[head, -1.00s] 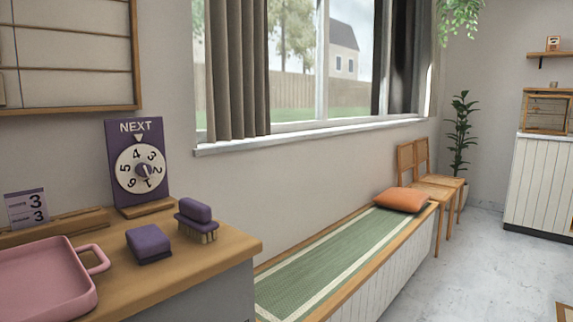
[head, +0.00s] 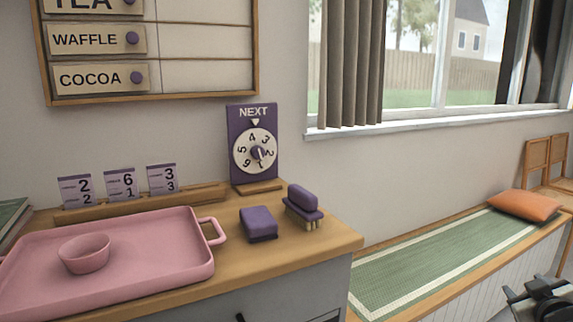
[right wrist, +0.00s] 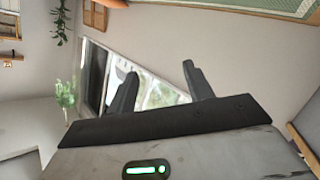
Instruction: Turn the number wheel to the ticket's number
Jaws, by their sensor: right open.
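The number wheel (head: 255,151) is a white dial with a dark centre knob on an upright purple NEXT board (head: 239,178). It stands at the back of the wooden counter, with its top pointer near the 4 and 3. Three tickets stand in a wooden rail (head: 150,197): a left ticket (head: 77,191) reading 2, a middle ticket (head: 121,184) with 6 over 1, and a right ticket (head: 162,179) reading 3. My right gripper (head: 540,290) is at the lower right, far from the wheel. In the right wrist view its fingers (right wrist: 160,82) are apart and empty. My left gripper is out of view.
A pink tray (head: 175,273) holding a pink bowl (head: 84,253) covers the front left of the counter. A purple block (head: 258,224) and a purple brush (head: 303,204) sit in front of the wheel. A bench with a green mat (head: 440,263) and orange cushion (head: 523,205) runs right.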

